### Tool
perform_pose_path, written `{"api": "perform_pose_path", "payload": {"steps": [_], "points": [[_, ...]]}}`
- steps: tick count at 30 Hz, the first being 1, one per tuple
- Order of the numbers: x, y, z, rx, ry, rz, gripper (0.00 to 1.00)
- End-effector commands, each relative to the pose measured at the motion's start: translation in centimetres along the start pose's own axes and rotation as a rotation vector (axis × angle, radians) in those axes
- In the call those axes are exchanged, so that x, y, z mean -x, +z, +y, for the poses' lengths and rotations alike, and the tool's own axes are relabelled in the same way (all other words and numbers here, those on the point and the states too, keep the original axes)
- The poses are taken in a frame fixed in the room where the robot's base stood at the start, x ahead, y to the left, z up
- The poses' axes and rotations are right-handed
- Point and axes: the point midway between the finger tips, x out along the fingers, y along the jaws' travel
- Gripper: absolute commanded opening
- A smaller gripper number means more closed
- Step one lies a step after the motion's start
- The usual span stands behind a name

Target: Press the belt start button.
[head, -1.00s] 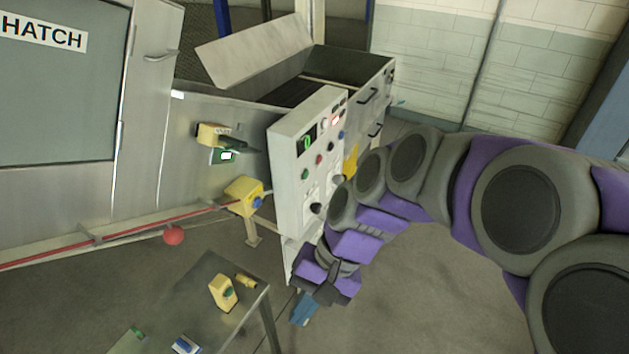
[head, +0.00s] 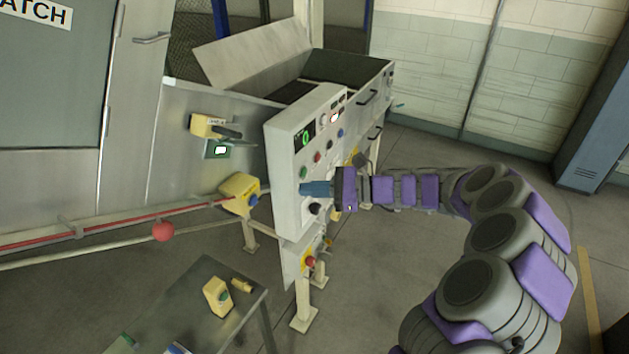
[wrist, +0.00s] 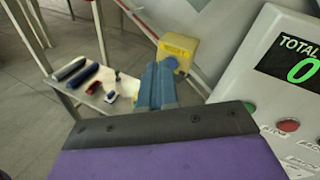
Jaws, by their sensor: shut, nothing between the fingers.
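The white control panel (head: 283,140) stands in the middle of the head view, with a display, several coloured buttons and dark knobs. A green button (head: 303,172) is near its left edge and a red one (head: 317,157) is up to its right. The wrist view shows the panel (wrist: 238,75) at right, with a green button (wrist: 249,107) and a red button (wrist: 289,125). Labels under them are too small to read. My gripper (head: 303,188) is shut and empty, its blue fingertips just below the green button in the picture. I cannot tell whether they touch the panel.
A yellow box with a blue button (head: 240,192) is left of the panel. A red emergency button (head: 310,261) sits on a yellow plate below it. A metal table (head: 205,275) with a yellow button box (head: 217,297) stands at lower left. Open floor lies at right.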

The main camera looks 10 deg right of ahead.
Motion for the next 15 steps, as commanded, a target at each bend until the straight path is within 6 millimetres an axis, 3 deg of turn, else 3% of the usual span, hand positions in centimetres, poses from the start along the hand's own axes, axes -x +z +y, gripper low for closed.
{"api": "perform_pose_path", "payload": {"steps": [1,6,12,15], "points": [[1.1,-2.2,-1.3,-0.049,-0.056,-0.009,0.0],[5.1,-7.8,-4.8,-0.197,-0.223,-0.037,0.0],[8.9,-12.3,-6.8,-0.303,-0.358,-0.055,0.0],[9.9,-13.3,-7.2,-0.327,-0.39,-0.06,0.0]]}}
